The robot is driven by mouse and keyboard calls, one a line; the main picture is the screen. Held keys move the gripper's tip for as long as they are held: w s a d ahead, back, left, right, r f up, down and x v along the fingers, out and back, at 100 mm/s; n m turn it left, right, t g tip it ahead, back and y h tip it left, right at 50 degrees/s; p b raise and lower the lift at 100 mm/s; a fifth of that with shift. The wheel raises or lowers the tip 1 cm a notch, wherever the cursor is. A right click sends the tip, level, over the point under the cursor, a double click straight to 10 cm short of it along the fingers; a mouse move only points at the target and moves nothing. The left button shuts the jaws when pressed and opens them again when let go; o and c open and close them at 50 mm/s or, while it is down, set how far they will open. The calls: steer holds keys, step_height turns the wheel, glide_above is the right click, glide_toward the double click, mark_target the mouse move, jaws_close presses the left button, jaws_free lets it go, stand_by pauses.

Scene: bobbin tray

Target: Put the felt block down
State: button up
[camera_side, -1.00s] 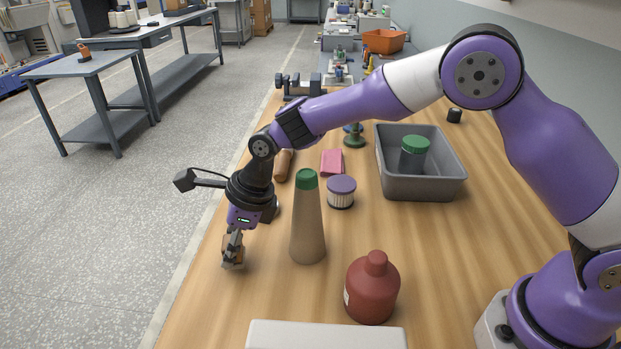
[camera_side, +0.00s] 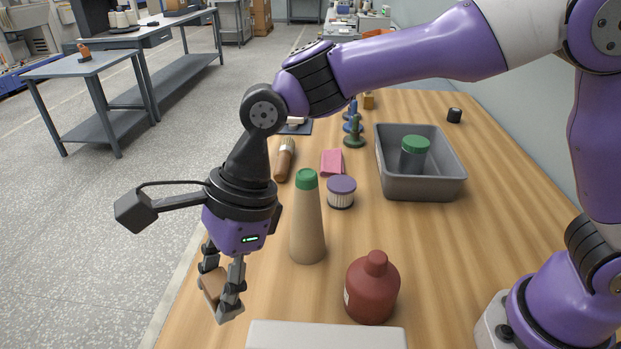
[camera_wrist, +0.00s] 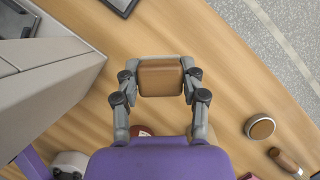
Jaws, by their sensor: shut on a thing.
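The felt block (camera_side: 220,300) is a small brown block with a paler grey side. My gripper (camera_side: 222,284) is shut on it, with one finger on each side. In the side view the block is tilted and held low near the table's left edge. The gap beneath it is hard to judge. In the wrist view the block (camera_wrist: 160,78) sits level between both fingertips, with wooden table around it.
A pale box (camera_side: 325,336) stands at the front and shows large at left in the wrist view. A red-brown bottle (camera_side: 372,290) and a tan green-capped bottle (camera_side: 307,230) stand to the right. A purple-lidded jar (camera_side: 341,192), pink block (camera_side: 331,162), brush (camera_side: 284,160) and grey bin (camera_side: 445,188) are farther back.

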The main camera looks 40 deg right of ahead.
steer(key=shift+n, duration=0.4)
step_height(320, 180, down, 10)
steer(key=shift+s+r, duration=0.1)
steer(key=shift+s, duration=0.05)
steer(key=o, duration=1)
steer(key=shift+f, duration=0.2)
steer(key=shift+r, duration=0.1)
